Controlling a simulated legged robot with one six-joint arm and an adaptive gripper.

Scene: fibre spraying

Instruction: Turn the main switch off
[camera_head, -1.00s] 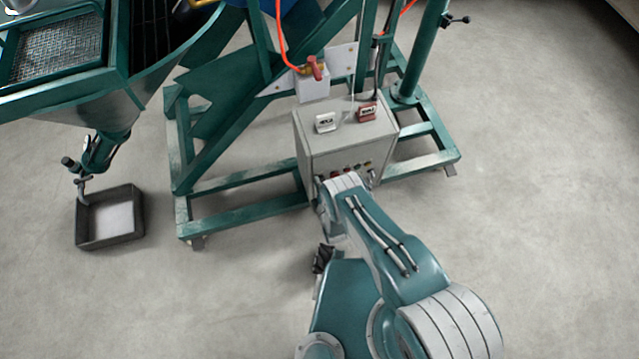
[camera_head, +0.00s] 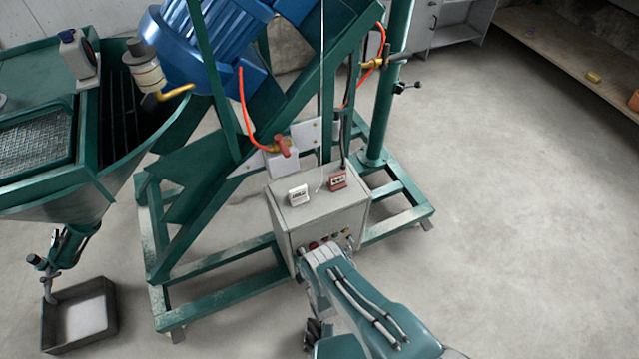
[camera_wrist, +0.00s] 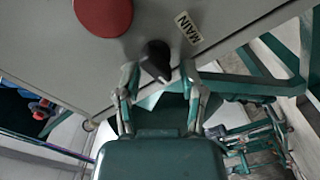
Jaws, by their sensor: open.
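The main switch (camera_wrist: 156,60) is a black knob on the grey panel in the wrist view, with its grip slightly tilted from upright in the picture. A "MAIN" label (camera_wrist: 188,28) is beside it to the right. My gripper (camera_wrist: 158,70) is open, with one finger on each side of the knob in the picture. I cannot tell whether either finger touches it. In the head view, the grey control box (camera_head: 318,218) stands on the green frame, and my arm reaches its front, hiding part of the panel and the main switch.
A large red button (camera_wrist: 103,14) is near the knob. A dark tray (camera_head: 80,318) lies at left. The floor at right (camera_head: 520,200) is clear.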

